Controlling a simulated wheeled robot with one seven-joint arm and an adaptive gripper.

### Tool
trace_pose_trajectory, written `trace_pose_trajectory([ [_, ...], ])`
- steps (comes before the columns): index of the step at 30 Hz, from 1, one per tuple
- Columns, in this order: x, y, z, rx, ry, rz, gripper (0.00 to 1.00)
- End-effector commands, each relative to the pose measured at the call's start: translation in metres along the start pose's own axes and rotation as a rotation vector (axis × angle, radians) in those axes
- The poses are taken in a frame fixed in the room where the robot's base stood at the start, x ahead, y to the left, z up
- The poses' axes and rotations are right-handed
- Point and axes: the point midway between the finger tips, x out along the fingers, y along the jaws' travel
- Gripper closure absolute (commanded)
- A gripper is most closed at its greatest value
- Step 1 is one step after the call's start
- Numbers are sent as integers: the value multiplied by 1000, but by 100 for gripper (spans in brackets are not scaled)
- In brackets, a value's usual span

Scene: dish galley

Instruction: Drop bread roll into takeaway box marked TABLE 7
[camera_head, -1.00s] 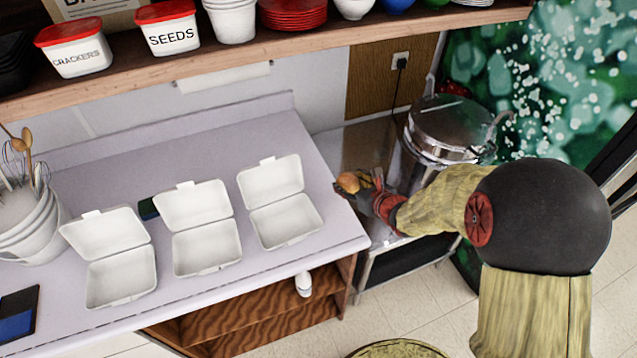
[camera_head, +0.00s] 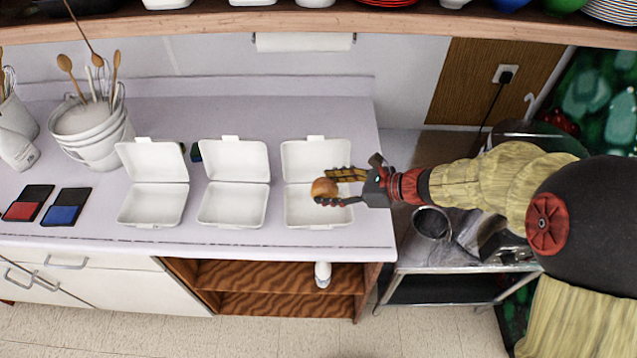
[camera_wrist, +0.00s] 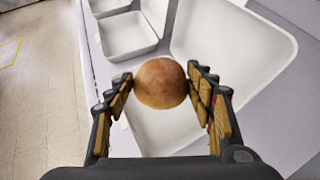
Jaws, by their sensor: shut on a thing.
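My gripper (camera_head: 338,187) is shut on a round brown bread roll (camera_head: 324,188). In the head view the roll overlaps the right takeaway box (camera_head: 318,160). In the wrist view the roll (camera_wrist: 161,83) sits between the two fingers, with a white box (camera_wrist: 225,45) behind and beneath it. The middle takeaway box (camera_head: 233,205) and the left takeaway box (camera_head: 153,205) stand in a row to the left. All three boxes are white, open and look empty. No TABLE 7 marking is readable on any of them.
A stack of white buckets with utensils (camera_head: 95,135) stands at the left of the counter. Red (camera_head: 25,205) and blue (camera_head: 66,207) pads lie near it. A shelf (camera_head: 200,25) runs above. A steel side table (camera_head: 450,258) with a metal pot stands right of the counter.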

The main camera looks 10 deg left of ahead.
Motion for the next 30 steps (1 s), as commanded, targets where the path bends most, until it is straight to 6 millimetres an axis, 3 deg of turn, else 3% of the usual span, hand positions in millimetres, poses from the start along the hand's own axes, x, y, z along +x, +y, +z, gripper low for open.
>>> trace_pose_trajectory([
  [18,27,0,-49,-1,-1,-1,64],
  [29,28,0,-51,-1,-1,-1,64],
  [30,28,0,-51,-1,-1,-1,44],
])
